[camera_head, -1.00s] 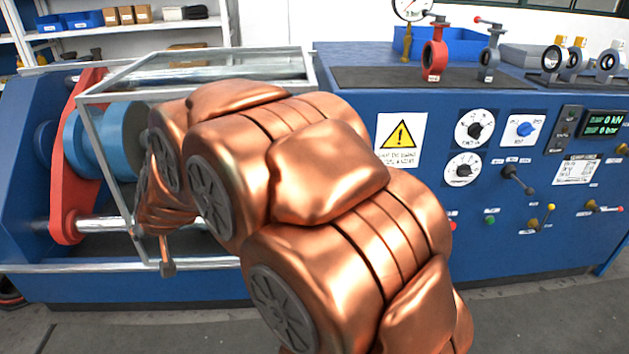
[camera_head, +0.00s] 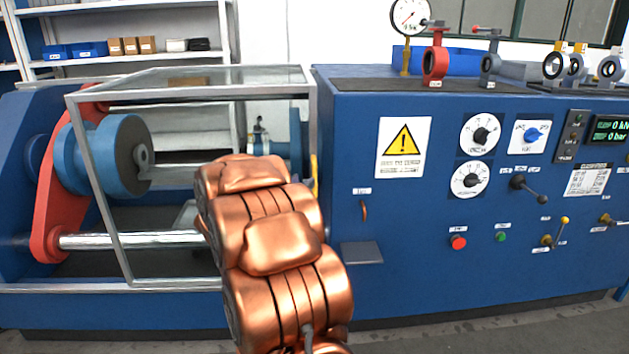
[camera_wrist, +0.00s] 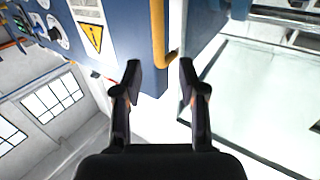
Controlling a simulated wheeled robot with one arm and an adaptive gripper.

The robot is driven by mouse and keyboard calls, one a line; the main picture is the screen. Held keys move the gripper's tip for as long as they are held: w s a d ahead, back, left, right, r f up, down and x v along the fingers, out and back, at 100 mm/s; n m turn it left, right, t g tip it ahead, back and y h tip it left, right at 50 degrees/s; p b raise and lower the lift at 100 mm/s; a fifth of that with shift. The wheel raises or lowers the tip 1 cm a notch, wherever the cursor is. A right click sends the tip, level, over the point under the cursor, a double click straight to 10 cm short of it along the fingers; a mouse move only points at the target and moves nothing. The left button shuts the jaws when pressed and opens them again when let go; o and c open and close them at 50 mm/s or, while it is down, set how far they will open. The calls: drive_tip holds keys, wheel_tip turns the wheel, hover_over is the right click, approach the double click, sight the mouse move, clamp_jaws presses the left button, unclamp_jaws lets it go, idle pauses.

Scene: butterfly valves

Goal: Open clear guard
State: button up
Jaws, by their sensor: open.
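The clear guard (camera_head: 150,180) is a see-through box in a grey metal frame over the left bay of the blue machine, and it is down over the bay. A yellow handle (camera_head: 314,175) stands upright at its right edge, partly hidden by my copper arm. In the wrist view the yellow handle (camera_wrist: 158,35) hangs just beyond my gripper (camera_wrist: 160,75). My gripper is open, with the handle's bent end near the gap between the dark fingertips. I cannot tell whether they touch it. The arm hides my gripper in the head view.
The blue control panel (camera_head: 450,280) with knobs, levers and buttons stands right of the guard. A small grey ledge (camera_head: 362,252) juts out below the warning sign (camera_head: 403,148). Valves and a gauge (camera_head: 410,15) stand on top. The floor in front is grey.

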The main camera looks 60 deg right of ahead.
sight(313, 174)
drive_tip(key=d, duration=0.6)
drive_tip(key=shift+w+d+b, duration=0.1)
drive_tip(key=shift+w+b, duration=0.05)
drive_tip(key=shift+b, duration=0.2)
drive_tip(key=shift+w+d, duration=0.15)
drive_tip(key=shift+d, duration=0.6)
clamp_jaws()
